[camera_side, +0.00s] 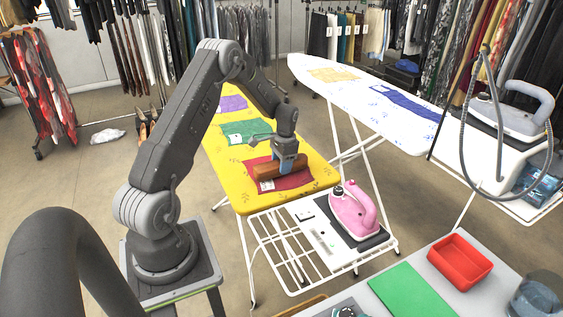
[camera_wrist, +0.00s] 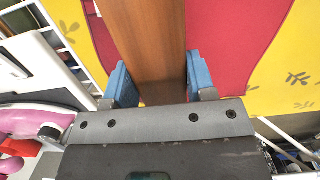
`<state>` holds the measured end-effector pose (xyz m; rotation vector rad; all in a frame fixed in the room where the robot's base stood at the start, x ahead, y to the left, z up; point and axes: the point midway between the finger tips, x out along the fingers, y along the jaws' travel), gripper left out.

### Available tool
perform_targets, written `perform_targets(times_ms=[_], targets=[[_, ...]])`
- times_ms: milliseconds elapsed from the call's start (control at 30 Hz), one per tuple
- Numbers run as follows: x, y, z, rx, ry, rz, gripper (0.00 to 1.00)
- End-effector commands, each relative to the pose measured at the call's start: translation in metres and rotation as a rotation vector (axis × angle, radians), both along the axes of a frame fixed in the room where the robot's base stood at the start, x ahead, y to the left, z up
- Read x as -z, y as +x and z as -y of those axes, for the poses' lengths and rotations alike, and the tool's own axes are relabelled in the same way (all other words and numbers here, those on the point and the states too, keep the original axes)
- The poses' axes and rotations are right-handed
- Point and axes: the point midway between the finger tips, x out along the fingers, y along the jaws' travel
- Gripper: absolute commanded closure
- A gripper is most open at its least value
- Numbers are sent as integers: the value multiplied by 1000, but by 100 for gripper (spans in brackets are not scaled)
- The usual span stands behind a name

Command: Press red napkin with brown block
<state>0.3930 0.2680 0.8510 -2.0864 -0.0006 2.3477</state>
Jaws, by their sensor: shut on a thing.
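The red napkin (camera_side: 291,182) lies flat on the yellow ironing board (camera_side: 315,157), at the end nearer the wire rack; it also shows in the wrist view (camera_wrist: 235,40) on both sides of the block. My gripper (camera_side: 288,160) is shut on the brown block (camera_side: 268,172), with a blue finger on each side. In the wrist view the block (camera_wrist: 149,40) runs up between the two blue fingers (camera_wrist: 155,82). The block is over the napkin and appears to rest on it; its underside is hidden, so contact is not certain.
A green napkin (camera_side: 245,133) and a purple napkin (camera_side: 233,103) lie farther along the yellow board. A pink iron (camera_side: 354,210) stands on the white rack (camera_side: 290,255) beside the board's near end. A white ironing board (camera_side: 345,85) stands behind. A red tray (camera_side: 460,262) sits on the front table.

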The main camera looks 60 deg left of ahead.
Motion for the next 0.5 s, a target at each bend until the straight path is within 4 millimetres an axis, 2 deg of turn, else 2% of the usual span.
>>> perform_targets(times_ms=[500], targets=[[12,1,0,0,1,2,92]])
